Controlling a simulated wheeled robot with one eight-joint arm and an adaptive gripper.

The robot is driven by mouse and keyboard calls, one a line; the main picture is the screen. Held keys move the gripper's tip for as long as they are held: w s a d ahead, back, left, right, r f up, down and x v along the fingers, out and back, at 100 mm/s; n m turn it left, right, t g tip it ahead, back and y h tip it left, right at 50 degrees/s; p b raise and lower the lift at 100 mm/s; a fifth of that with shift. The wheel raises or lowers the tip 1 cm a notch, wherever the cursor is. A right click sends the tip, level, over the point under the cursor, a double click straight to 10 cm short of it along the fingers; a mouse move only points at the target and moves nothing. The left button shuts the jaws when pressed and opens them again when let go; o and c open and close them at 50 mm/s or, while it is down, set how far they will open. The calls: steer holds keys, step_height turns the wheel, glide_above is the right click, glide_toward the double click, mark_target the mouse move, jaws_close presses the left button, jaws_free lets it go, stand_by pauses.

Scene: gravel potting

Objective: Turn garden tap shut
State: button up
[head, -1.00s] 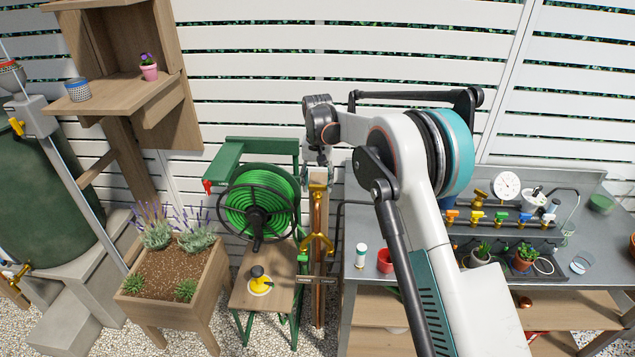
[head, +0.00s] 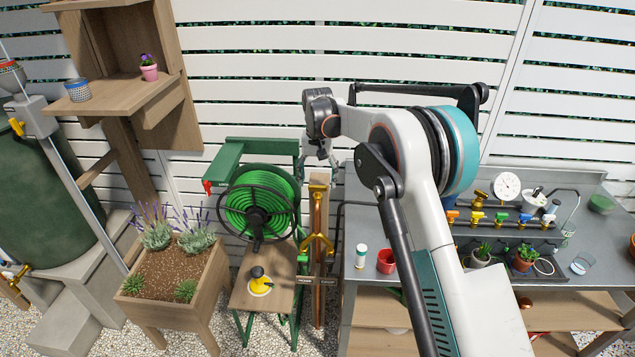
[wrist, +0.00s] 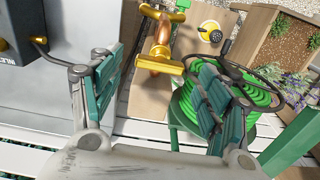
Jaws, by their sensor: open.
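The garden tap stands on a wooden post (head: 324,215). Its brass handle (head: 318,188) is at the post's top, with a copper pipe and a brass forked fitting (head: 317,243) below. In the wrist view the brass handle (wrist: 155,66) is a bar lying crosswise over the post, between the lines of my fingers. My gripper (wrist: 160,80) is open, with one teal-padded finger each side of the handle and nothing held. In the head view my gripper (head: 321,156) is just above the tap's top, partly hidden by my wrist. I cannot tell whether the fingers touch the handle.
A green hose reel (head: 258,205) stands close to the left of the post, and its rim shows near my right finger in the wrist view. A grey bench (head: 352,245) with a red cup (head: 385,260) is to the right. A planter (head: 175,275) stands further left.

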mark_target(319, 186)
step_height(319, 186, up, 10)
stand_by(0.4)
steer(key=shift+r, duration=0.1)
steer(key=s+d+r+t+b, duration=0.2)
steer(key=s+d+r, duration=0.3)
steer(key=s+d, duration=0.4)
steer(key=s+d+r+t+b, duration=0.25)
steer(key=s+d+r, duration=0.3)
steer(key=s, duration=0.55)
steer(key=s+d+f+t+b, duration=0.1)
steer(key=s+d+f, duration=0.2)
steer(key=s, duration=0.5)
steer(key=s+d+f+b, duration=0.1)
steer(key=s+d+f, duration=0.2)
steer(key=s+f, duration=0.3)
steer(key=s+d+f+t+b, duration=0.1)
steer(key=s+f, duration=0.4)
steer(key=s, duration=0.5)
steer(key=shift+d+n+t+b, duration=0.35)
steer(key=shift+d+b, duration=0.1)
steer(key=shift+d, duration=0.5)
steer(key=shift+f, duration=0.1)
